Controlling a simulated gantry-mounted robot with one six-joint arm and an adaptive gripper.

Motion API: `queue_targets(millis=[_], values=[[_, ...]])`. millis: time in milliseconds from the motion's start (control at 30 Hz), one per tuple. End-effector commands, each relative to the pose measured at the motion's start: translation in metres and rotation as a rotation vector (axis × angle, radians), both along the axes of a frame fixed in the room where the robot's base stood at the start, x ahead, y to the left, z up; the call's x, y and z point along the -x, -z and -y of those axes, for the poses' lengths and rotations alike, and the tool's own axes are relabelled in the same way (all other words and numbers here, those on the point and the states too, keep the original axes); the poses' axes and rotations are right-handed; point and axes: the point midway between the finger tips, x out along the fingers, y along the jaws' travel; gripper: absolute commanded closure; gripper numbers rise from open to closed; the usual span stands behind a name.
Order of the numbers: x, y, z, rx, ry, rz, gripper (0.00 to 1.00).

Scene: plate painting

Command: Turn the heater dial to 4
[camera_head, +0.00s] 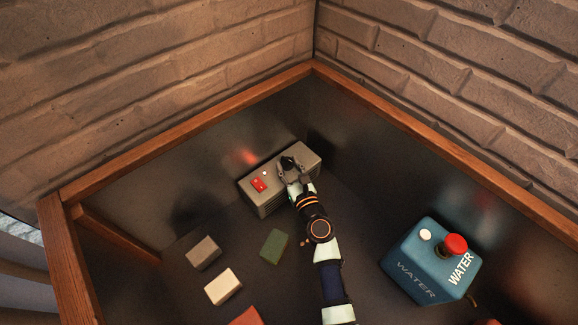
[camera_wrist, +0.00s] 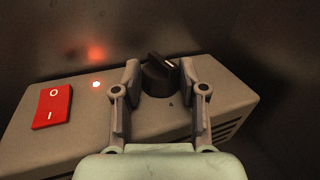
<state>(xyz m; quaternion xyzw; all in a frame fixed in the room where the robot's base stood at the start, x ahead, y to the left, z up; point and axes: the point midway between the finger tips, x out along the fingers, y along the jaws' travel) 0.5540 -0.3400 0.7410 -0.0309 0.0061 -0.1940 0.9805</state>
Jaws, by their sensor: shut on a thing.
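The heater (camera_head: 262,203) is a grey box with side vents near the back corner of the dark tray, and its top fills the middle of the wrist view (camera_wrist: 70,136). The black heater dial (camera_wrist: 158,77) carries a white pointer line that points to the upper right in the wrist view. The numbers around it are not readable. My gripper (camera_wrist: 157,80) is over the heater's top, with one finger on each side of the dial, shut on it. In the head view my gripper (camera_head: 291,172) partly hides the dial.
A red rocker switch (camera_wrist: 52,106) and a lit indicator light (camera_wrist: 97,84) sit left of the dial. A blue WATER box (camera_head: 425,262) with a red button stands at the right. Grey (camera_head: 203,252), green (camera_head: 274,246) and cream (camera_head: 223,286) blocks lie at front left.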

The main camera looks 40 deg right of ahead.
Motion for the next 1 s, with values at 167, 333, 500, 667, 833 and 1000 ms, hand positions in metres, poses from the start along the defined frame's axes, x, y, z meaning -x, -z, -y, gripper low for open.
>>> queue_targets(millis=[167,333,500,667,833,1000], values=[[-0.0018,-0.002,-0.0023,0.0,0.034,0.0,0.93],[-0.0036,-0.0023,-0.005,0.0,0.159,-0.001,0.93],[-0.003,-0.0003,-0.005,0.001,0.242,-0.001,0.93],[-0.0027,0.0004,-0.0046,0.001,0.251,-0.002,0.93],[-0.0026,0.0004,-0.0045,0.001,0.251,-0.002,0.53],[-0.0026,0.0003,-0.0044,0.001,0.251,-0.001,0.33]])
